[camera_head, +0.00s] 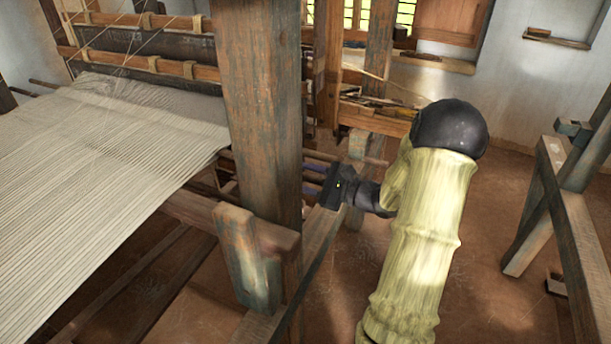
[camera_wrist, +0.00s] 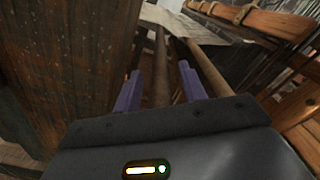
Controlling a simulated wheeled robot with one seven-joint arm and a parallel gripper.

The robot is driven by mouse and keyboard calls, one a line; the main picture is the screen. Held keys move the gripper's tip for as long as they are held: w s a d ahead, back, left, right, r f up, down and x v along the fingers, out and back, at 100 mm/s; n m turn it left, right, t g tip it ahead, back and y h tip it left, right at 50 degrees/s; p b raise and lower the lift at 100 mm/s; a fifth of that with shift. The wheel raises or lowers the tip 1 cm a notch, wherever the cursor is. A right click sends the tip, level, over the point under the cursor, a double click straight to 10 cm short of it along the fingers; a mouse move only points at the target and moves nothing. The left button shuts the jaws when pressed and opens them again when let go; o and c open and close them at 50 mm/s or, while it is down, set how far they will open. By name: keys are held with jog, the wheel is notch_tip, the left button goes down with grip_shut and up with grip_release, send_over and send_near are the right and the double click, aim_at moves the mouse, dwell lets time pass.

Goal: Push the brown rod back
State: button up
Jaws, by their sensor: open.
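My gripper (camera_head: 309,179) is beside the thick wooden post, pointing left in under the loom, with its two purple fingers apart. In the wrist view, my gripper (camera_wrist: 159,72) is open, and a dark brown rod (camera_wrist: 161,58) runs lengthwise away from me in the gap between the fingers. I cannot tell whether the rod touches a finger. A lighter brown rod (camera_wrist: 207,70) lies just right of the right finger. I cannot tell for sure which of them is the task's rod. In the head view, the post and my gripper hide most of the rods.
The thick post (camera_head: 262,100) stands close to my gripper and fills the left of the wrist view. Striped cloth (camera_head: 100,160) stretches across the loom at left. A wooden frame (camera_head: 560,200) stands at right. Open floor (camera_head: 480,300) lies between.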

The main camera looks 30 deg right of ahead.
grip_shut()
jog(key=shift+s+a+b, duration=0.3)
jog(key=shift+a+b, duration=0.1)
jog(key=shift+a, duration=0.15)
jog(key=shift+f, duration=0.1)
grip_release()
jog(key=shift+s+a, duration=0.1)
